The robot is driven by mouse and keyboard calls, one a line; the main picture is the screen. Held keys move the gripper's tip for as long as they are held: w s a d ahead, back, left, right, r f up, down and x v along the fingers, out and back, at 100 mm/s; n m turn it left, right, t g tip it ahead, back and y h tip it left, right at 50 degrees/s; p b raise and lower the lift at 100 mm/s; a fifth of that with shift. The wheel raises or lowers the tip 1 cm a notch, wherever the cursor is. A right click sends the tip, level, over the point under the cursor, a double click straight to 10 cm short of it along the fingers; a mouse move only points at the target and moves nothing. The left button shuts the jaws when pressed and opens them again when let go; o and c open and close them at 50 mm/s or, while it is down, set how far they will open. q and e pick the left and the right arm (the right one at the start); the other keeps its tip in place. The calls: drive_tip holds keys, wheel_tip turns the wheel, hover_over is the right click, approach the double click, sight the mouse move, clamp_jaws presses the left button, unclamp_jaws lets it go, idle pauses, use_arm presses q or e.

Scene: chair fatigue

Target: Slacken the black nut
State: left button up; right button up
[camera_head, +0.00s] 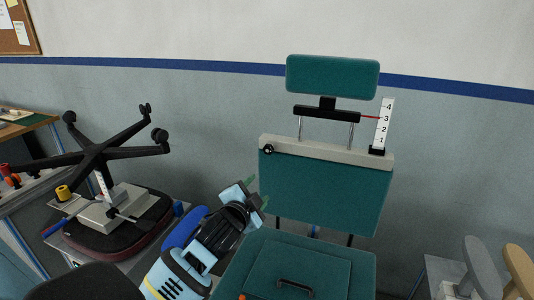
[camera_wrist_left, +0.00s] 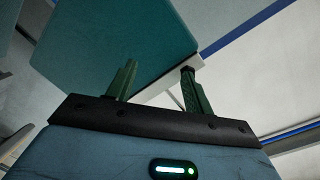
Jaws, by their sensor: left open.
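The black nut (camera_head: 268,150) is a small round knob at the left end of the pale grey crossbar (camera_head: 330,151) on the teal chair's backrest. My left gripper (camera_head: 257,192) is below the nut and slightly to its left, in front of the backrest's lower left edge. It is open and empty, with its green fingers apart. In the left wrist view the open fingers (camera_wrist_left: 158,70) point toward a teal panel (camera_wrist_left: 110,45) and a pale bar edge. I cannot make out the nut there. My right gripper is not in view.
Above the crossbar is a teal headrest (camera_head: 332,77) on two rods, with a red pointer near 3 on a white scale (camera_head: 383,124). The teal seat (camera_head: 360,270) is below. An upturned black chair base (camera_head: 95,152) stands left. Grey and tan pads (camera_head: 483,268) are at right.

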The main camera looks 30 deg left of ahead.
use_arm(q)
drive_tip(key=t, duration=0.1)
approach(267, 151)
drive_tip(key=w, duration=0.1)
drive_tip(key=shift+m+y, duration=0.3)
drive_tip(key=shift+y, duration=0.1)
drive_tip(key=shift+x, duration=4.1)
drive_tip(key=shift+d+f, duration=0.1)
drive_tip(key=c, duration=1)
